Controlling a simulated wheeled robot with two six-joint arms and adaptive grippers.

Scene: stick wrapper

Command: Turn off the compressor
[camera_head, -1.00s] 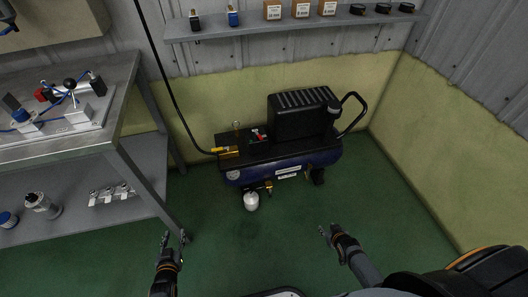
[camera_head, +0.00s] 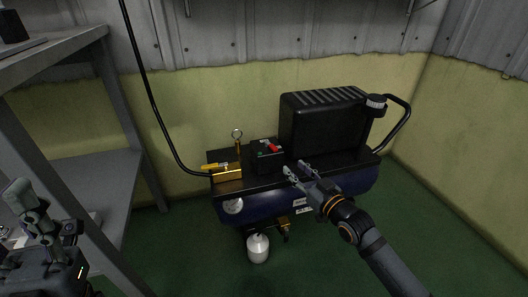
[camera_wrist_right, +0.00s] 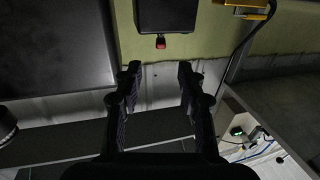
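The compressor (camera_head: 350,187) stands by the wall, with a blue tank and a black motor cover (camera_head: 320,120). On its top is a small black switch box (camera_head: 265,160) with a red switch (camera_head: 272,147). In the right wrist view the switch box (camera_wrist_right: 167,14) and red switch (camera_wrist_right: 160,42) lie beyond the fingertips. My right gripper (camera_head: 294,172) is open and empty, close to the switch box on its right front side; its two spread fingers show in the right wrist view (camera_wrist_right: 158,70). My left gripper (camera_head: 20,192) is at the left edge; its fingers are unclear.
A brass valve with a yellow handle (camera_head: 215,167) and a black hose (camera_head: 155,110) are left of the switch box. A white canister (camera_head: 258,248) hangs below the tank. Green floor shows around.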

